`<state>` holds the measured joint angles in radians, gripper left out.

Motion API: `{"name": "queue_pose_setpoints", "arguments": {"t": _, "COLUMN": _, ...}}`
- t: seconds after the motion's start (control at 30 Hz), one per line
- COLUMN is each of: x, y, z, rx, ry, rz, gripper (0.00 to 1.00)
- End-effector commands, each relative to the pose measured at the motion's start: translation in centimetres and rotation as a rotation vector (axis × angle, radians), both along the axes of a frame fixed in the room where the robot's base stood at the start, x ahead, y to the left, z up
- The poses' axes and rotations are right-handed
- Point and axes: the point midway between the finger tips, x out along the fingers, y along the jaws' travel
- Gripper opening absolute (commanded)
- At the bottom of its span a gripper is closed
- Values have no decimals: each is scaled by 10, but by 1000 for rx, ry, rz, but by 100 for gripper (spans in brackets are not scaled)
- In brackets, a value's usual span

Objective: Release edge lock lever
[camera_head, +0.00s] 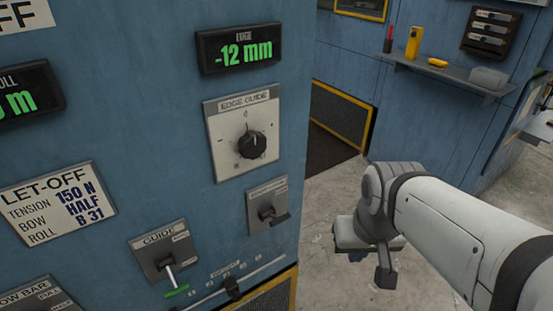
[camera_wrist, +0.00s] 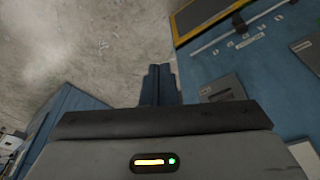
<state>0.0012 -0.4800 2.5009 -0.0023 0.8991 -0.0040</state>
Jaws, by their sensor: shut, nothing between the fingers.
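A small grey plate with a short dark lever (camera_head: 273,215) is on the blue panel below the edge guide dial (camera_head: 252,145). Its label is too small to read; it looks like the edge lock. The lever sticks out toward the lower right. In the wrist view a grey plate with a dark part (camera_wrist: 222,90), likely the same one, lies right of my fingers. My gripper (camera_head: 357,256) is to the right of the panel, apart from it, over the floor. Its fingers (camera_wrist: 158,84) are together and empty. The edge display (camera_head: 243,53) reads -12 mm.
A guide switch (camera_head: 168,270) with a green mark is lower left, beside a slider rail with a dark knob (camera_head: 232,287). A let-off card (camera_head: 58,204) is at left. A shelf (camera_head: 445,75) with small items is at the back. Concrete floor is open between.

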Motion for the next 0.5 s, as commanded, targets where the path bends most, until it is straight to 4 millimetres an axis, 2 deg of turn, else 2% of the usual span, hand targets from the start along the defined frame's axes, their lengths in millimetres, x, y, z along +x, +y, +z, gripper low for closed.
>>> {"name": "queue_pose_setpoints", "arguments": {"t": 0.07, "x": 5, "y": 2, "z": 3, "rx": 1, "ry": 2, "rz": 16, "gripper": 0}}
{"name": "queue_pose_setpoints", "arguments": {"t": 0.17, "x": 23, "y": 10, "z": 10, "rx": 0, "ry": 7, "rz": 65, "gripper": 0}}
{"name": "queue_pose_setpoints", "arguments": {"t": 0.27, "x": 55, "y": 27, "z": 20, "rx": 0, "ry": 14, "rz": 157, "gripper": 0}}
{"name": "queue_pose_setpoints", "arguments": {"t": 0.4, "x": 106, "y": 63, "z": 26, "rx": -1, "ry": 23, "rz": 322, "gripper": 0}}
{"name": "queue_pose_setpoints", "arguments": {"t": 0.5, "x": 136, "y": 90, "z": 25, "rx": -3, "ry": 26, "rz": 425, "gripper": 0}}
